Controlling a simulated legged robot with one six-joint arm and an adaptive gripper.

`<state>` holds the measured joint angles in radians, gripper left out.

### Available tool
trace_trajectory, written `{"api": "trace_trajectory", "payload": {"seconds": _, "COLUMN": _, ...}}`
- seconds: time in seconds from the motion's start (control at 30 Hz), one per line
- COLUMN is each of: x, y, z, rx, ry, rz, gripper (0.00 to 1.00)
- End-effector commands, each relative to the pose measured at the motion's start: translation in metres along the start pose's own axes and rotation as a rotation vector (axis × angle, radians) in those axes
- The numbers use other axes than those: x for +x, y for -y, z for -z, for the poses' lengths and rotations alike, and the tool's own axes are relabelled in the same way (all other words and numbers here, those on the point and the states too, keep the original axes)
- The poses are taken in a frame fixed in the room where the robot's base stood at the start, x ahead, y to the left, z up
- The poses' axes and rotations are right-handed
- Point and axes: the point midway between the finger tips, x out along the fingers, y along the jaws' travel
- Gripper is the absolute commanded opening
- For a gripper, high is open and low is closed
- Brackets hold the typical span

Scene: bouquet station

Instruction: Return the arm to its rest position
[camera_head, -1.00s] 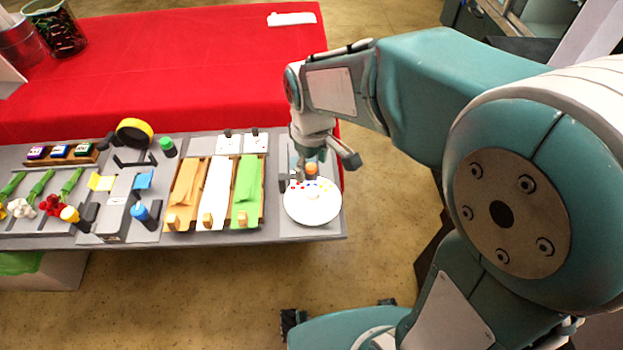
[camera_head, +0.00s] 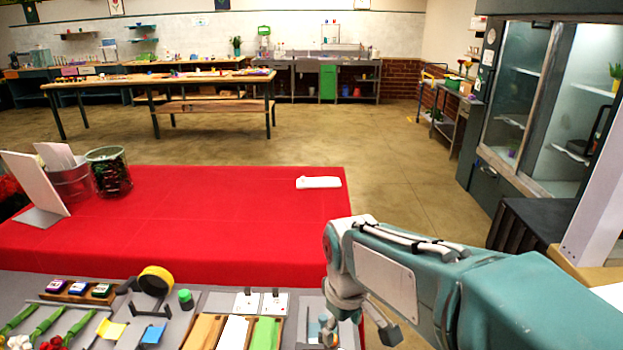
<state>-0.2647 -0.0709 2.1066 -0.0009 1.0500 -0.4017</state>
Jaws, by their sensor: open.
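My gripper (camera_head: 362,334) is at the lower middle of the head view, at the right end of the grey work surface (camera_head: 215,302). Its fingers are spread and I see nothing held between them; their lower part is cut off by the picture's bottom edge. My teal and white arm reaches in from the lower right, bent down at the wrist. The white plate that showed under the gripper earlier is almost wholly out of the picture now.
The grey surface holds a yellow tape roll (camera_head: 156,280), a green-capped bottle (camera_head: 186,299), ink pads (camera_head: 78,289) and paper stacks (camera_head: 235,332). Behind lies a red-covered table (camera_head: 190,220) with a white object (camera_head: 318,182) and a glass container (camera_head: 108,172). A glass-door cabinet (camera_head: 520,105) stands right.

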Motion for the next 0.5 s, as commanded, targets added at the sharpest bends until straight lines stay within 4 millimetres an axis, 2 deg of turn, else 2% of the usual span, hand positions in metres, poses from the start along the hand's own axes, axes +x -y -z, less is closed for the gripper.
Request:
{"api": "trace_trajectory", "payload": {"seconds": 0.03, "x": -0.010, "y": -0.003, "z": -0.013, "rx": 0.047, "ry": -0.033, "rz": -0.015, "gripper": 0.76}}
{"api": "trace_trajectory", "payload": {"seconds": 0.2, "x": -0.035, "y": -0.009, "z": -0.054, "rx": 0.227, "ry": -0.142, "rz": -0.062, "gripper": 0.76}}
{"api": "trace_trajectory", "payload": {"seconds": 0.5, "x": -0.056, "y": -0.007, "z": -0.122, "rx": 0.527, "ry": -0.333, "rz": -0.134, "gripper": 0.76}}
